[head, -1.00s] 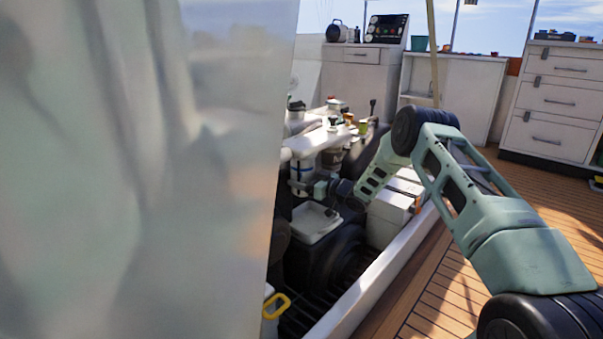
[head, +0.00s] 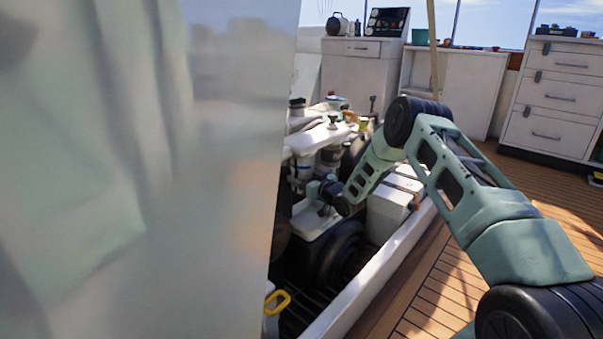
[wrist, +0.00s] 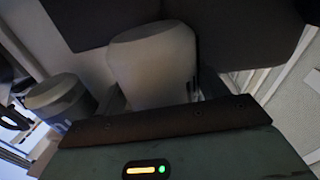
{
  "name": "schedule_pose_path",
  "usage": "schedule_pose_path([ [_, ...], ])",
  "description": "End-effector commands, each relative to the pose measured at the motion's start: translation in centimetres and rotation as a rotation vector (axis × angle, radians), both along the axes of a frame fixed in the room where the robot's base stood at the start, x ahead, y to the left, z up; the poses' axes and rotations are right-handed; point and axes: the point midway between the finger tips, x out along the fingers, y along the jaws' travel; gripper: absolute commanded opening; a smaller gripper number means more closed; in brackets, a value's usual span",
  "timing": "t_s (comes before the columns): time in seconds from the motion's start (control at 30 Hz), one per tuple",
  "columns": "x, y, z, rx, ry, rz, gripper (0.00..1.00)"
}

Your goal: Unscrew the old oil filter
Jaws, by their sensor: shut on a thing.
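In the wrist view a plain pale grey cylinder (wrist: 155,65), which looks like the old oil filter, sits between the fingers of my gripper (wrist: 158,90). The gripper is shut on it. A second pale canister (wrist: 60,100) with a dark blue marking stands to the left, outside the fingers. In the head view my gripper (head: 312,188) is in the engine bay, below the white engine top and above a pale tray (head: 306,222). A white canister with a blue band (head: 300,168) shows just above it. My wrist hides the fingertips there.
A large pale, blurred panel (head: 140,170) blocks the left of the head view. The white hatch edge (head: 375,265) runs along the bay's right side. A yellow handle (head: 277,302) is at the front. Wooden deck (head: 440,280) and white cabinets (head: 560,95) lie to the right and behind.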

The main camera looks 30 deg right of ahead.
Motion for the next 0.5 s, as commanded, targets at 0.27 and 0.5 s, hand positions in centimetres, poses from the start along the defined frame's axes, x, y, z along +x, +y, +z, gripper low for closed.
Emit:
schedule_pose_path([
  [0.27,0.00,0.43,0.22,0.002,0.000,-0.170,0.37],
  [0.5,0.00,0.25,0.07,0.000,-0.001,-0.228,0.37],
])
